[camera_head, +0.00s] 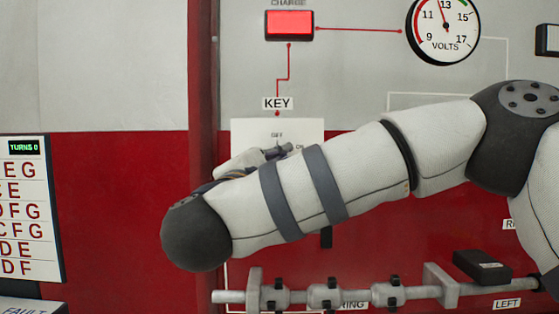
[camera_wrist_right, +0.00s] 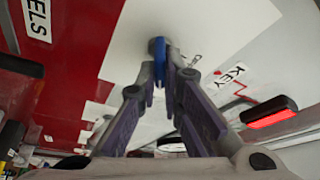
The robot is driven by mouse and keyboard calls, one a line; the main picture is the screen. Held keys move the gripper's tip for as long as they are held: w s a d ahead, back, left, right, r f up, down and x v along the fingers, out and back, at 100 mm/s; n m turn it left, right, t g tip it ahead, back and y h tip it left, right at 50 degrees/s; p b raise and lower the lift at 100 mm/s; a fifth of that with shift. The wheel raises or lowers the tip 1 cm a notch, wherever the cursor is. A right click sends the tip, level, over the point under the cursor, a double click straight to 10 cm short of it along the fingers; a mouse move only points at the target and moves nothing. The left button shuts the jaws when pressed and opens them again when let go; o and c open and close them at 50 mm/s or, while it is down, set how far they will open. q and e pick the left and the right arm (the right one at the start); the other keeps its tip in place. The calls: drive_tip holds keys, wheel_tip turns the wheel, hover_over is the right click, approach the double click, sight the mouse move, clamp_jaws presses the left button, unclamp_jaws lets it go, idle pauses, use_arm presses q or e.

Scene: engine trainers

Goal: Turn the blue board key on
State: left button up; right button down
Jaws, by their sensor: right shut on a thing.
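The blue board key (camera_wrist_right: 158,62) shows in the right wrist view, standing out from a white key plate. My right gripper (camera_wrist_right: 161,68) is shut on it, with one finger on each side. In the head view the white key plate (camera_head: 304,129) is under the KEY label (camera_head: 277,104), with OFF and ON marks on its upper part. A part of my right gripper (camera_head: 279,151) shows in front of the plate. My right forearm hides the key and the lower plate there. My left gripper is not in view.
Above are a lit red CHARGE lamp (camera_head: 289,25) and a volts gauge (camera_head: 443,29). Below my forearm, a grey rod (camera_head: 410,292) with clamps runs along the board, with a black box (camera_head: 482,266) near its right end. A lettered sheet (camera_head: 28,215) is at the left.

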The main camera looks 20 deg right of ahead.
drive_tip(key=shift+f, duration=0.1)
idle(0.3)
drive_tip(key=c, duration=1.7)
unclamp_jaws()
drive_tip(key=shift+a, duration=0.1)
drive_tip(key=v, duration=1.2)
